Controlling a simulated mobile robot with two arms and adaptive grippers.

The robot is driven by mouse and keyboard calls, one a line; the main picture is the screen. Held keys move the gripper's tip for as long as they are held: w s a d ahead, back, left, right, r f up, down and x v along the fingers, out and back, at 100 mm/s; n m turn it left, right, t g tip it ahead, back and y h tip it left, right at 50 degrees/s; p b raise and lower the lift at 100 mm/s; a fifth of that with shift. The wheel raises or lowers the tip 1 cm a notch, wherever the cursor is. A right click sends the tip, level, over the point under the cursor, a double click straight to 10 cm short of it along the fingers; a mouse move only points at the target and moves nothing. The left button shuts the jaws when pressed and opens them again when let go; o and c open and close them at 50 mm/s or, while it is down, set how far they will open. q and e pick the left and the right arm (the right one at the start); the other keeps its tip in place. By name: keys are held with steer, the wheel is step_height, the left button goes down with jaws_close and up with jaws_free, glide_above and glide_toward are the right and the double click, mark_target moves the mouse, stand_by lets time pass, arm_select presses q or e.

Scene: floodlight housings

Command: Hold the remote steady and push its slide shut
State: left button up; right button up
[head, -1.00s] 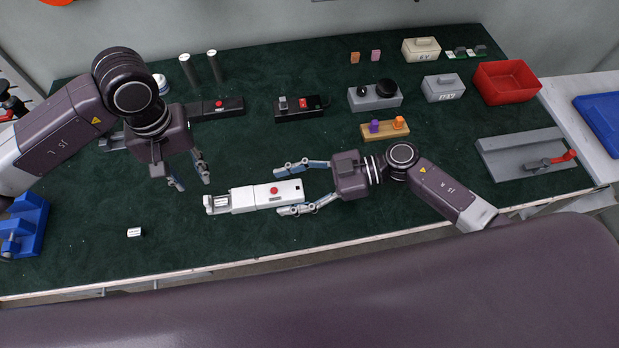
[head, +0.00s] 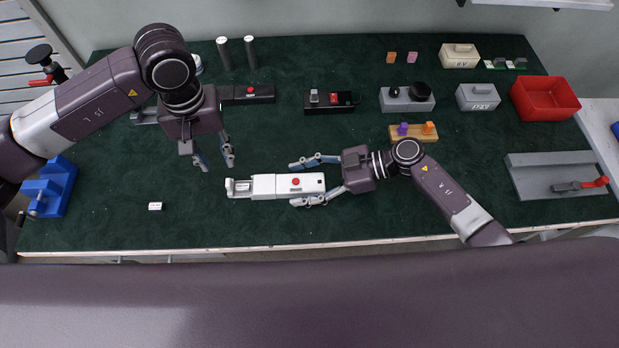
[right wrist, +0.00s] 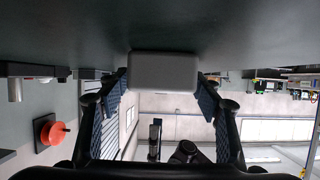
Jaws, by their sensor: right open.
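The white remote (head: 262,186) lies on the dark green mat, with a red button on top. Its left end shows an open recess, so the slide stands open. My right gripper (head: 291,183) comes from the right, its two fingers on either side of the remote's right half. It is open; in the head view the near finger lies close to the remote's edge, and touch cannot be told. In the right wrist view the remote's grey-looking end (right wrist: 163,72) sits between the fingers. My left gripper (head: 215,163) is open and empty, up and left of the remote's left end.
A small white block (head: 155,206) lies left of the remote. Behind are a black remote-like box (head: 330,108), a wooden block with pegs (head: 413,135) and a grey box with black knobs (head: 407,100). A blue fixture (head: 50,188) stands far left. The mat in front is clear.

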steer(key=shift+c, duration=1.3)
steer(key=c, duration=1.1)
steer(key=shift+o, duration=0.2)
